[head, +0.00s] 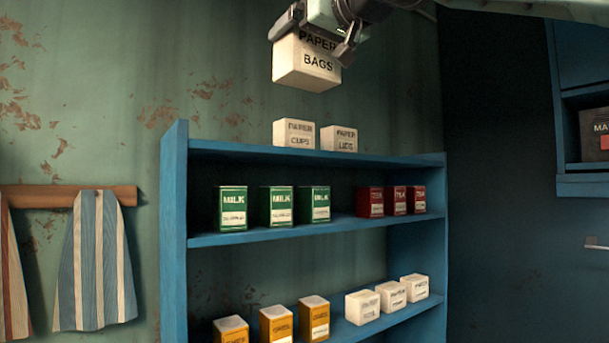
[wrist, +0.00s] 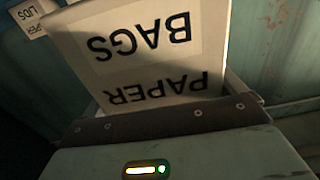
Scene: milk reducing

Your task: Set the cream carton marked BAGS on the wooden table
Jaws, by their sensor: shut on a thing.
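The cream carton marked PAPER BAGS (head: 305,66) is held up in the air above the blue shelf unit's top. My gripper (head: 322,38) is shut on the upper part of the carton, with a finger on each side. In the wrist view the carton (wrist: 140,45) fills the upper middle, its lettering upside down and its face close to my gripper (wrist: 165,120). The carton hangs clear of the shelf top. The wooden table is not visible in either view.
The blue shelf unit (head: 174,230) stands below. Two cream cartons, CUPS (head: 294,134) and LIDS (head: 339,139), sit on its top. Lower shelves hold green MILK tins (head: 276,207), red tins (head: 396,200), yellow tins (head: 276,325) and white cartons (head: 391,296). Striped cloths (head: 95,260) hang at left.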

